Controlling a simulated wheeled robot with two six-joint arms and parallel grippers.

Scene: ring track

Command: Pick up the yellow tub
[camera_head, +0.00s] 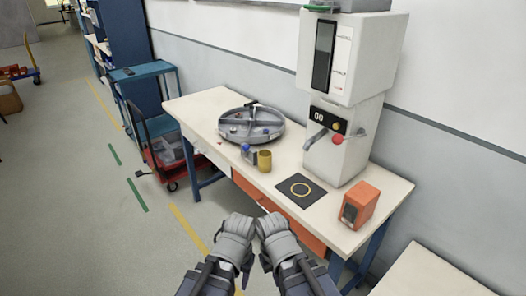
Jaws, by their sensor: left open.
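The yellow tub (265,161) is a small dark-yellow cylinder. It stands on the pale workbench (222,163), just in front of the round grey tray. A small item with a blue top (246,150) stands close to its left. My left gripper (238,222) is at the bottom centre, in front of the bench's near edge, apart from the tub, open and with nothing seen in it. My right gripper (269,222) is close beside it; its jaws are too unclear to judge.
A round divided grey tray (251,122) holds small items behind the tub.

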